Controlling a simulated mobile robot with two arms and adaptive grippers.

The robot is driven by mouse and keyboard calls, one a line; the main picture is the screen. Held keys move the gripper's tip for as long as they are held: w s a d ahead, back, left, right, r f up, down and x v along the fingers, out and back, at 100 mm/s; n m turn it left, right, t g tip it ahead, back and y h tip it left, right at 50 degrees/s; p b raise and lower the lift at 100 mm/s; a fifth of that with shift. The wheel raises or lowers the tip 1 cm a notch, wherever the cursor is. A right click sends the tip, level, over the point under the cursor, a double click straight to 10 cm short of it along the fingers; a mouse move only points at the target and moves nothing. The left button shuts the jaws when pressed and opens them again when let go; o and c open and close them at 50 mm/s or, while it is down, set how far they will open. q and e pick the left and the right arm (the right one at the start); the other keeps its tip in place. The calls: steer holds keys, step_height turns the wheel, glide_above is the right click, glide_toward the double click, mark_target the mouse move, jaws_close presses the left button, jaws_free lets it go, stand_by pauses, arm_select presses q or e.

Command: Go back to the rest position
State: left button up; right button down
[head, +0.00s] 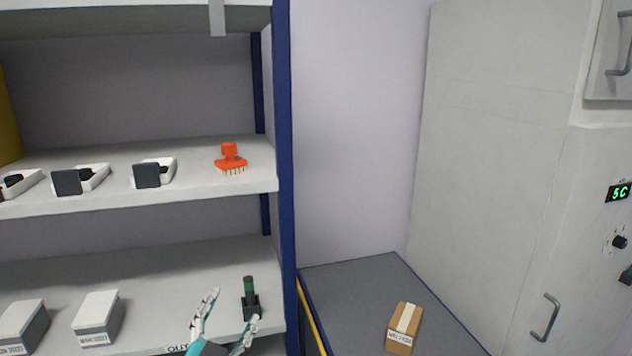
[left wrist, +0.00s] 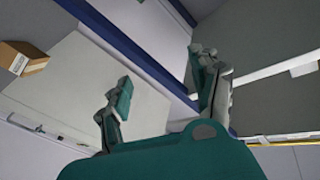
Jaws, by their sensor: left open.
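My left gripper (head: 233,306) is open at the front edge of the lower shelf (head: 180,275) in the head view. Its fingers are spread and hold nothing. A dark green cylinder (head: 249,286) stands upright in a small black holder on that shelf, just behind the right finger; whether they touch I cannot tell. In the left wrist view the open gripper (left wrist: 163,75) has no object between its fingers, with a blue shelf post (left wrist: 120,55) beyond. My right gripper is in neither view.
The upper shelf holds a red-orange brush (head: 230,161) and several white trays (head: 160,169). White-and-grey boxes (head: 97,318) stand on the lower shelf. A blue post (head: 284,150) bounds the shelves. A cardboard box (head: 403,328) lies on a grey surface, left of a large grey cabinet (head: 500,170).

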arm_select(q)
steer(key=s+a+f+n+g+y, duration=0.1)
steer(key=s+a+f+n+g, duration=0.1)
steer(key=s+f+g, duration=0.45)
steer(key=s+a+f+n+g+y, duration=0.1)
steer(key=s+a+f+n+y, duration=0.2)
steer(key=f, duration=0.7)
steer(key=s+f+g+h, duration=0.1)
steer(key=s+f+g, duration=0.35)
steer(key=s, duration=0.45)
steer(key=s+f+g+h, duration=0.1)
steer(key=s+f+g, duration=0.2)
steer(key=s+f, duration=0.5)
steer(key=s+f+g, duration=0.1)
steer(key=s+f, duration=0.1)
steer(key=f, duration=1.1)
steer(key=s+f, duration=0.2)
steer(key=f, duration=1)
steer(key=s+a+f+g, duration=0.1)
steer(key=s+a+f, duration=0.2)
steer(key=s+f, duration=1.1)
steer(key=shift+s+a+f+y, duration=0.15)
steer(key=shift+s+a+y, duration=0.05)
steer(key=shift+s+y, duration=0.1)
